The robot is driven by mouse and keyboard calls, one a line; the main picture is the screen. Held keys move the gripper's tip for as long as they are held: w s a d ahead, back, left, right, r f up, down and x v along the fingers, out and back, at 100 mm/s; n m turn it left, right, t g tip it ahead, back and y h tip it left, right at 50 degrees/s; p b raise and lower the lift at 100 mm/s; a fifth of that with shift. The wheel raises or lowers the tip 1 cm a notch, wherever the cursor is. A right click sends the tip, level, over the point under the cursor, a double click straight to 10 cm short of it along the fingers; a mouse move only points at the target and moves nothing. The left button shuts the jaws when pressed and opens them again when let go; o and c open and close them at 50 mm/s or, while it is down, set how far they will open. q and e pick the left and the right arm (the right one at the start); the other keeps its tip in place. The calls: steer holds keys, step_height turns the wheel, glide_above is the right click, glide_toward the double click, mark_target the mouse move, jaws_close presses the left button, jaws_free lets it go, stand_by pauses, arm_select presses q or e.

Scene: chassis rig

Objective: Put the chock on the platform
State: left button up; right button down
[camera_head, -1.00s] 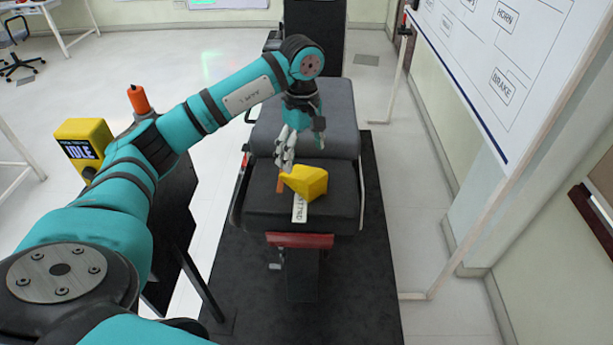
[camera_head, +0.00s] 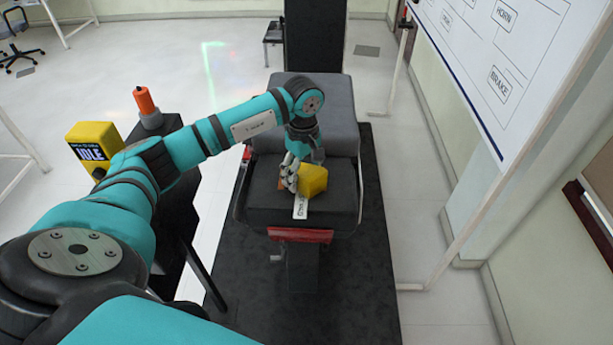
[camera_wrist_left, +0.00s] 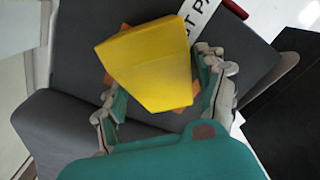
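The yellow chock (camera_head: 315,179) sits on the dark padded seat-like surface (camera_head: 265,207). In the left wrist view the yellow chock (camera_wrist_left: 150,65) fills the space between the fingers, with orange corners (camera_wrist_left: 186,106) showing around its underside. My left gripper (camera_head: 301,169) is over the chock, pointing down. In the left wrist view my left gripper (camera_wrist_left: 158,88) has its fingers spread on either side of the chock, with a gap visible on the right side. Its contact on the left side is unclear. My right gripper is out of view. Which surface is the platform is unclear.
A white label strip (camera_head: 300,207) lies beside the chock. A grey backrest (camera_head: 340,110) rises behind it. A yellow box reading IDLE (camera_head: 92,148) and an orange-topped item (camera_head: 146,102) stand left. A whiteboard (camera_head: 480,60) stands right.

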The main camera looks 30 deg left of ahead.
arm_select(q)
steer(key=c, duration=1.4)
